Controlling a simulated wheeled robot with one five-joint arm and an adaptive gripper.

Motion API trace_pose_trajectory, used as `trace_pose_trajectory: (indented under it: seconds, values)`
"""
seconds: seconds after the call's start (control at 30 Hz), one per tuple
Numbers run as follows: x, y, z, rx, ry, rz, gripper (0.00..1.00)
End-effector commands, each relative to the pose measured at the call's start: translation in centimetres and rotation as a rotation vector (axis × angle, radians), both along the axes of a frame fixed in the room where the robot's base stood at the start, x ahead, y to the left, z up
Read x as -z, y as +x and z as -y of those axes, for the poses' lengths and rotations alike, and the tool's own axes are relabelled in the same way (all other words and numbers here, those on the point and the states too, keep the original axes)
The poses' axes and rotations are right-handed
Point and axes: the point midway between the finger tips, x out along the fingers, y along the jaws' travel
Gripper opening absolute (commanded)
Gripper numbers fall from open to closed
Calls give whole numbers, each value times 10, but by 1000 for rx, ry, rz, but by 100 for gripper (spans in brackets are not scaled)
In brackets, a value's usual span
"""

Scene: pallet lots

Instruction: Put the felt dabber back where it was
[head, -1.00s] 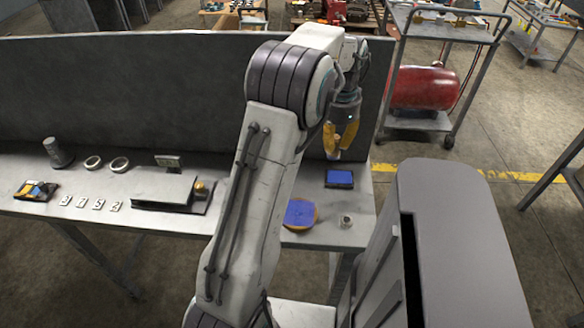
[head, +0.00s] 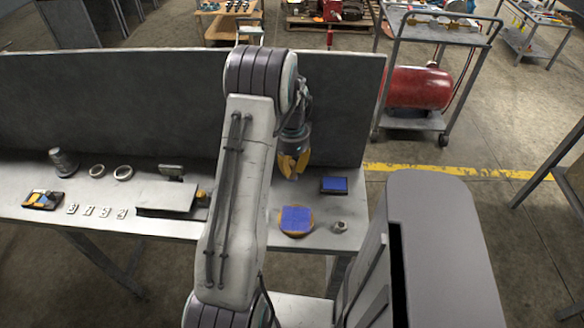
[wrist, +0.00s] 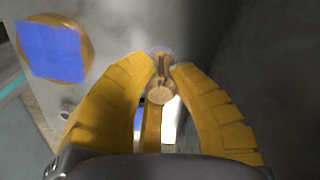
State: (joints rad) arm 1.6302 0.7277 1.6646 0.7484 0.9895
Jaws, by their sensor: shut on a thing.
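My gripper (head: 293,168) has yellow fingers and hangs above the right part of the grey bench (head: 262,246), near the back panel. In the wrist view my gripper (wrist: 163,68) is shut on the felt dabber (wrist: 160,94), a small tan, round-ended piece between the fingertips. In the head view the dabber is mostly hidden by the fingers. A round orange-brown disc with a blue square on top (head: 296,219) lies on the bench in front of my gripper; this disc also shows in the wrist view (wrist: 88,47). A dark-framed blue pad (head: 334,186) lies to the right of my gripper.
A metal nut-like piece (head: 340,227) lies right of the disc. Left of my arm are a flat grey block (head: 165,197), number tiles (head: 89,211), two rings (head: 123,172), a grey cylinder (head: 64,161) and a multicoloured pad (head: 43,200). A dark panel (head: 150,110) backs the bench.

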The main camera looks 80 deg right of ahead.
Motion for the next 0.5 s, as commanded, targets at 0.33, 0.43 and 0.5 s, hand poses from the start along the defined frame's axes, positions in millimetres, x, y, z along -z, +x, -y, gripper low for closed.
trace_pose_trajectory:
  seconds: [0.33, 0.43, 0.5]
  values:
    - [23, 0, 0, 0, 0, 0, 0]
    - [23, 0, 0, 0, -1, 0, 0]
    - [23, 0, 0, 0, -1, 0, 0]
